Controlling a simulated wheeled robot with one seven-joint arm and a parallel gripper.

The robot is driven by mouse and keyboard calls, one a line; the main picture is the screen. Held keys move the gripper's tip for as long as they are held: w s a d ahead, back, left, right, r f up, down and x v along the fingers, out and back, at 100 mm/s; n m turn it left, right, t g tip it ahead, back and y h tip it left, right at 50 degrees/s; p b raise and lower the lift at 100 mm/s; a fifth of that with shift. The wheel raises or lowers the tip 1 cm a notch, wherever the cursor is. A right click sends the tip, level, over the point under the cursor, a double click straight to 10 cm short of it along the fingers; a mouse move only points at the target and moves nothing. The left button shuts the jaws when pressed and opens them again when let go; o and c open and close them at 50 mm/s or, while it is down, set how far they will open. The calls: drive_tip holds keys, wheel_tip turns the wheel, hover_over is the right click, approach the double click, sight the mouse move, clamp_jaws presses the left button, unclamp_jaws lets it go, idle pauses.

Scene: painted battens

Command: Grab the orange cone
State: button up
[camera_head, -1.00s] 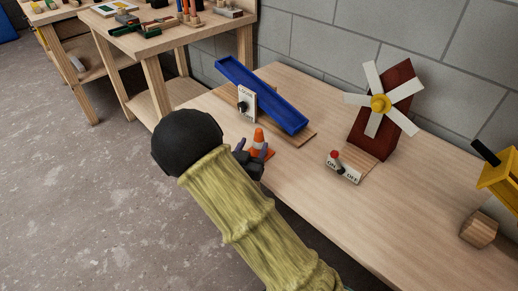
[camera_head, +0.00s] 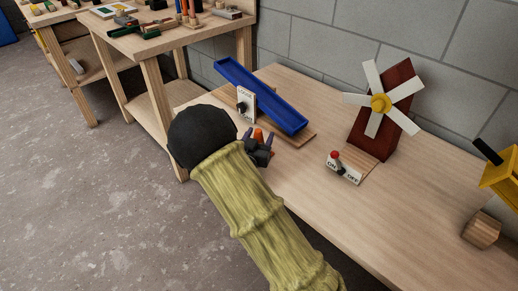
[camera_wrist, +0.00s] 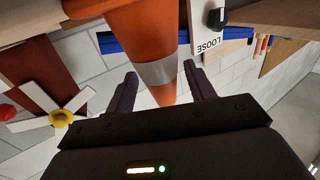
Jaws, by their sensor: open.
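The orange cone (camera_head: 258,133) stands on the wooden table (camera_head: 400,215), mostly hidden behind my gripper in the head view. In the wrist view the cone (camera_wrist: 142,38), orange with a grey band, is large and appears upside down. My gripper (camera_wrist: 160,82) is open, with one dark finger on either side of the cone's narrow upper part. A gap shows between the cone and each finger, so the fingers do not appear to touch it. In the head view my gripper (camera_head: 258,143) is at the cone, near the table's front edge.
A blue channel (camera_head: 262,97) with a "LOOSE" switch panel (camera_head: 246,102) stands just behind the cone. A windmill (camera_head: 385,110) and an ON/OFF switch (camera_head: 343,168) are to the right. A yellow object (camera_head: 500,178) and wooden block (camera_head: 481,229) sit at far right.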

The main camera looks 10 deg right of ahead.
drive_tip(key=shift+a, duration=0.15)
drive_tip(key=shift+c, duration=0.2)
drive_tip(key=shift+a, duration=0.1)
drive_tip(key=c, duration=1)
drive_tip(key=shift+r, duration=0.1)
wheel_tip(320, 180, up, 10)
drive_tip(key=p, duration=0.3)
